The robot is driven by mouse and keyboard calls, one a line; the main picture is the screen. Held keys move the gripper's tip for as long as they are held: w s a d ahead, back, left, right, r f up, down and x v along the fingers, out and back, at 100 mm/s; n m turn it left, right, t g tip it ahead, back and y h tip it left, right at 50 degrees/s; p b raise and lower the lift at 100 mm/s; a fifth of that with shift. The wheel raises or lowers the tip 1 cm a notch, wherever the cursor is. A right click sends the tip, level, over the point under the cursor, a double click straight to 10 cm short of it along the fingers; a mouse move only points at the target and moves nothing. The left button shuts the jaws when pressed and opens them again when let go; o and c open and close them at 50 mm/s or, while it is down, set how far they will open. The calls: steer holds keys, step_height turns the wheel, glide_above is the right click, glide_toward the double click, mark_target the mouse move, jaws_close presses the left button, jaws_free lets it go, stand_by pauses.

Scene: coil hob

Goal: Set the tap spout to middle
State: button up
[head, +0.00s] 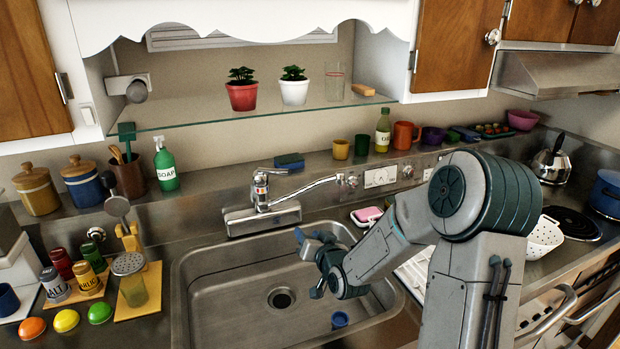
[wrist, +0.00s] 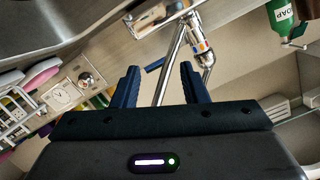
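The chrome tap (head: 262,192) stands on its base plate behind the sink. In the wrist view my gripper (wrist: 158,82) is open, with two dark blue fingers apart. The spout (wrist: 171,62) appears in the gap between them, farther off; I see no contact. The tap body (wrist: 199,42) shows beyond, upper right.
The steel sink (head: 210,310) is below, with a blue cup (head: 340,319) in it. A glass shelf (head: 200,118) with plants hangs above the tap. A green soap bottle (head: 165,166) stands left.

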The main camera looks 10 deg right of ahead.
mark_target(314, 188)
steer(key=w+d+r+m+t+h+p, duration=0.1)
steer(key=w+d+r+m+t, duration=0.1)
steer(key=d+r+m+t, duration=0.3)
steer(key=shift+m+t+h, duration=0.3)
steer(key=shift+t+h, duration=0.1)
steer(key=p+x, duration=0.1)
steer(key=x, duration=0.2)
steer(key=p+x, duration=0.2)
steer(key=x, duration=0.2)
steer(key=a+p+x, duration=0.1)
steer(key=x, duration=0.3)
steer(key=shift+w+f, duration=0.2)
steer(key=shift+f, duration=0.15)
steer(key=shift+p+x, duration=0.4)
steer(key=shift+x, duration=0.55)
steer(key=shift+f, duration=0.1)
steer(key=shift+c, duration=0.3)
jaws_close()
